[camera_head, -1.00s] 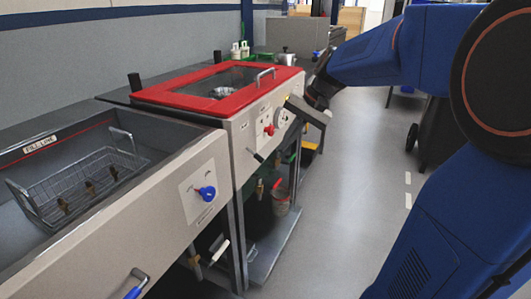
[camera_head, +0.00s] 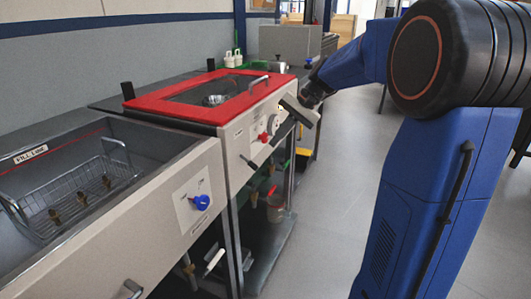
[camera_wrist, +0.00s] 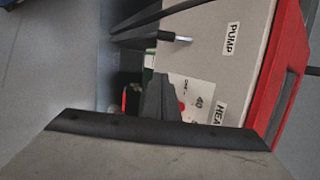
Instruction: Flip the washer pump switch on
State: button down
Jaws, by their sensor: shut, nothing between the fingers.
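The washer is the grey metal cabinet with a red-framed lid (camera_head: 170,107) in the head view. A black lever (camera_head: 249,162) sticks out low on its front panel. In the wrist view a black lever with a bright metal end (camera_wrist: 176,38) stands beside the PUMP label (camera_wrist: 231,39). My gripper (camera_head: 297,110) is in front of the panel's right part, close to the dial. In the wrist view its dark fingers (camera_wrist: 162,82) are together and empty, below the lever in the picture and apart from it. The switch's exact position is unclear.
A red knob (camera_head: 263,137) and a white dial (camera_head: 276,121) are on the panel; a HEAT-like label (camera_wrist: 220,113) shows near the fingers. A tank with a wire basket (camera_head: 60,200) and blue knob (camera_head: 201,201) stands at left. Open floor (camera_head: 320,210) lies right of the washer.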

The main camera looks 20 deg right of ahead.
aim_at(250, 163)
jog(key=s+a+f, duration=0.1)
jog(key=a+f, duration=0.5)
jog(key=shift+s+a, duration=0.25)
jog(key=shift+a, duration=0.15)
jog(key=shift+d+r+g+h, duration=0.1)
jog(key=shift+r+g+h, duration=0.5)
jog(key=shift+h, duration=0.1)
dwell(0.8)
notch_tip(250, 163, up, 3)
jog(key=shift+w+r+m+g+h, duration=0.1)
jog(key=shift+m+g+h, duration=0.2)
jog(key=shift+g+h, duration=0.6)
jog(key=shift+w+a+r, duration=0.2)
jog(key=shift+a+r, duration=0.25)
jog(key=shift+r, duration=0.15)
dwell(1.7)
